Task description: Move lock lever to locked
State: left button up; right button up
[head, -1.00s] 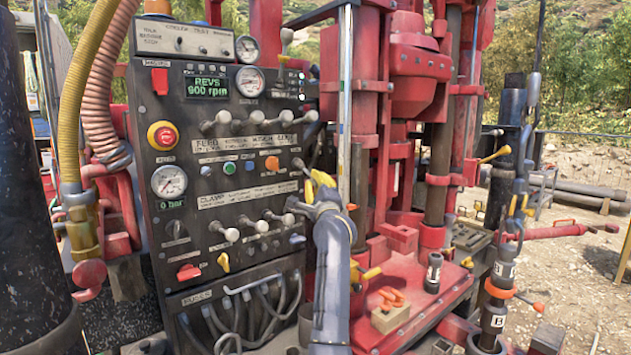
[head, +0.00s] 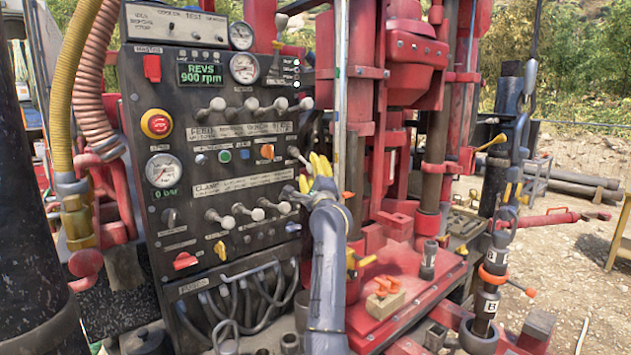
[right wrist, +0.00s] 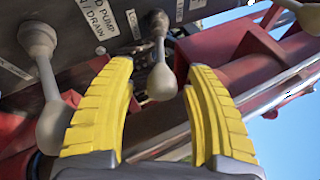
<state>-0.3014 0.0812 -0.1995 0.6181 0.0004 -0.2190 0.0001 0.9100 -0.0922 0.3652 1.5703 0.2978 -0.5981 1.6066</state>
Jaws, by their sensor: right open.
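The control panel (head: 215,150) carries several levers with pale knobs. My right gripper (head: 320,166) is at the panel's right edge, its yellow fingers pointing up beside a short lever (head: 295,153). In the right wrist view my right gripper (right wrist: 162,105) is open and empty. A pale-knobbed lever (right wrist: 161,78) hangs between and beyond its fingertips, apparently untouched. The label beside it is partly hidden, so I cannot tell for certain that it is the lock lever. My left gripper is not in view.
A lower row of levers (head: 245,211) is left of my right gripper. Another large knob (right wrist: 54,125) is close to the left finger in the right wrist view. The red rig mast (head: 400,130) stands to the right. Hoses (head: 88,95) run along the left.

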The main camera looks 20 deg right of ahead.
jog(key=v, duration=1.1)
jog(key=shift+s+f, duration=0.2)
